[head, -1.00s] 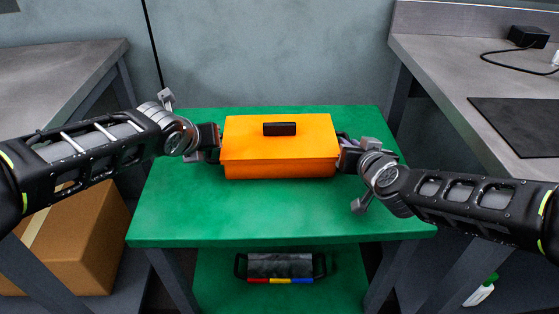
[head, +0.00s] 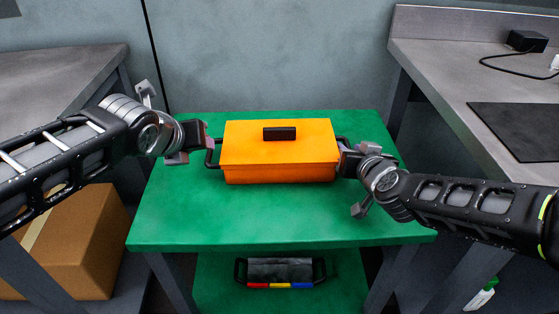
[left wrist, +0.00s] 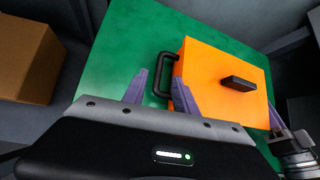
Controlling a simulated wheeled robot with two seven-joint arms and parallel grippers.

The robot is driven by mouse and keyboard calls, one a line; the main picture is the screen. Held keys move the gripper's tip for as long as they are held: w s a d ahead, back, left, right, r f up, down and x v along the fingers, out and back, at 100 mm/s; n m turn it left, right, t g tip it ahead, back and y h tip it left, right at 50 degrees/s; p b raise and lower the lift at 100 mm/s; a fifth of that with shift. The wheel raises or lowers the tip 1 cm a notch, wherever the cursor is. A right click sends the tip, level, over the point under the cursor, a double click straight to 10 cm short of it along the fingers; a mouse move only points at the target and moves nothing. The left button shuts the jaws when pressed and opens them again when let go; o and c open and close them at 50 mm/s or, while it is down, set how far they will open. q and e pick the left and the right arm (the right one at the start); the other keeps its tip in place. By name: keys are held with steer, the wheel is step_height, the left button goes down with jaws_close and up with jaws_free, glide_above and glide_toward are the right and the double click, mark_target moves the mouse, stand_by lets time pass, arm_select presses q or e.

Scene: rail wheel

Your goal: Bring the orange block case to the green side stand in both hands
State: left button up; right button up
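The orange block case (head: 280,155), lid down with a black handle on top, rests on the top of the green side stand (head: 280,220). My left gripper (head: 209,144) is open just left of the case, near its black left side handle (head: 212,156). In the left wrist view, the two purple fingers (left wrist: 160,92) are spread apart, with the side handle (left wrist: 160,82) showing between them. My right gripper (head: 345,158) is at the case's right side handle (head: 343,141). Its fingers are mostly hidden, so their opening is unclear.
A lower green shelf holds a dark carrier (head: 280,272) with a red, yellow and blue strip. A cardboard box (head: 75,240) stands at left. Grey counters flank the stand; a black mat (head: 515,130) lies on the right one. The stand's front top is clear.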

arm_select(q)
steer(key=v, duration=0.4)
steer(key=shift+s+r, duration=0.1)
steer(key=shift+s, duration=0.1)
arm_select(e)
steer(key=v, duration=1.2)
stand_by(0.5)
arm_select(q)
steer(key=v, duration=0.9)
stand_by(0.5)
arm_select(e)
steer(key=shift+r, duration=0.15)
stand_by(0.3)
step_height(320, 180, up, 7)
stand_by(0.8)
